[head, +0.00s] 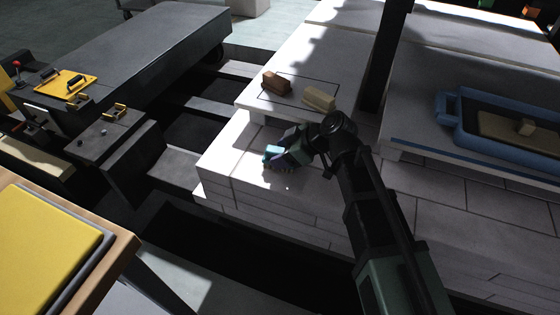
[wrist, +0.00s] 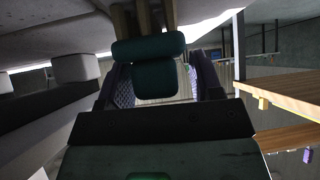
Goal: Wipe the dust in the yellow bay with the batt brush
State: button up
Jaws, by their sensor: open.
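My gripper (head: 277,156) is low over the near left corner of the pale kiln-car deck. A teal piece shows at its tip in the head view; I cannot tell whether it is part of the gripper. In the wrist view my gripper (wrist: 162,82) has its two dark jaws apart, with a dark green padded part between them. A brown block (head: 276,82) and a beige block (head: 319,98) lie behind, by a thin outlined rectangle on the deck. I cannot tell which, if either, is the batt brush. A few pale specks show near the gripper. No bay on the deck shows yellow.
A dark post (head: 383,60) stands behind my arm. At the right is a blue tray (head: 455,118) with a small block inside. At the left are a yellow-topped table (head: 45,245) and a dark bench with a yellow tray (head: 68,83). A dark gap runs along the deck's near side.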

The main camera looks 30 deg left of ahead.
aim_at(282, 150)
jog(key=shift+c, duration=0.4)
jog(key=c, duration=0.7)
jog(key=shift+r+p, duration=2.5)
jog(key=shift+c, duration=0.2)
notch_tip(282, 150, up, 30)
jog(key=p, duration=3)
jog(key=shift+r, duration=0.25)
